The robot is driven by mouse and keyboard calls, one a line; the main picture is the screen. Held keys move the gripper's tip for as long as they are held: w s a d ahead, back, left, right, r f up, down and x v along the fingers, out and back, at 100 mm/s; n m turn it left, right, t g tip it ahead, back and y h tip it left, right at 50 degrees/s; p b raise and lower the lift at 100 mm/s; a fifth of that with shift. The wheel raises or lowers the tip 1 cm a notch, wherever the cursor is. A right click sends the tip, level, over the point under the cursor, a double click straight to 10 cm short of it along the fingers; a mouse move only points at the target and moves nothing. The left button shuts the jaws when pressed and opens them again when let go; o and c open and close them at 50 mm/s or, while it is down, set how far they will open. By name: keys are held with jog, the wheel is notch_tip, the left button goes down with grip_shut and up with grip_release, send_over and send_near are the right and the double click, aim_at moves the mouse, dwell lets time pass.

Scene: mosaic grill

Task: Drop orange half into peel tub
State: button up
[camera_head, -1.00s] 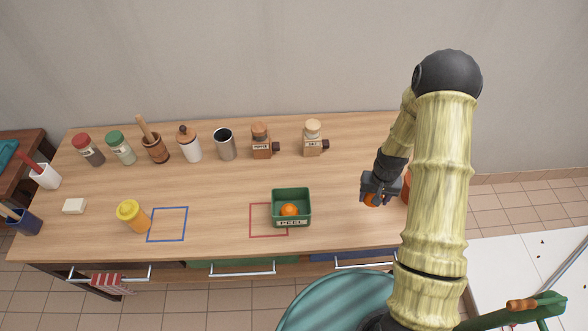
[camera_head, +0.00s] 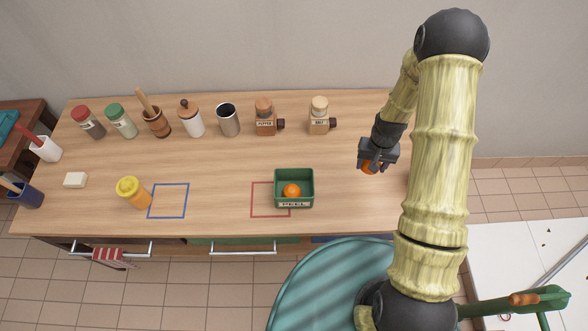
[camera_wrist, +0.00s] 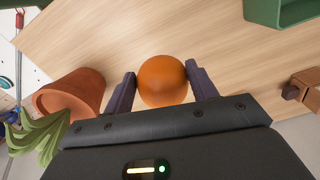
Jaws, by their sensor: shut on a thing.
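My gripper (camera_head: 372,166) is shut on an orange half (camera_head: 370,168), held above the right part of the table. In the wrist view the orange half (camera_wrist: 163,81) sits between the two fingers, its rounded side showing. The green peel tub (camera_head: 293,174), labelled PEEL, stands on the table to the left of my gripper, overlapping the right side of a red outlined square (camera_head: 257,199). Another orange piece (camera_head: 291,190) lies inside the tub. A corner of the tub (camera_wrist: 283,12) shows at the top right of the wrist view.
Pepper (camera_head: 266,122) and salt (camera_head: 319,118) mills stand behind the tub, with a metal cup (camera_head: 228,122) further left. A terracotta pot (camera_wrist: 72,94) with a green plant is beside my gripper in the wrist view. The table between gripper and tub is clear.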

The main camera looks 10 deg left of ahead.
jog(key=s+a+r+n+b, duration=0.1)
jog(key=s+a, duration=0.3)
jog(key=a, duration=0.7)
jog(key=s+a+r+n+b, duration=0.1)
jog(key=s+a+b, duration=0.3)
jog(key=a, duration=0.7)
jog(key=shift+s+a+r+n, duration=0.15)
jog(key=shift+s+r+n, duration=0.1)
jog(key=shift+r+n, duration=0.2)
jog(key=shift+s+f, duration=0.1)
jog(key=shift+f, duration=0.05)
jog(key=shift+f+b, duration=1.25)
jog(key=shift+f, duration=0.3)
jog(key=shift+f+b, duration=0.35)
jog(key=shift+f, duration=0.2)
jog(key=shift+f+b, duration=0.5)
jog(key=shift+f, duration=0.4)
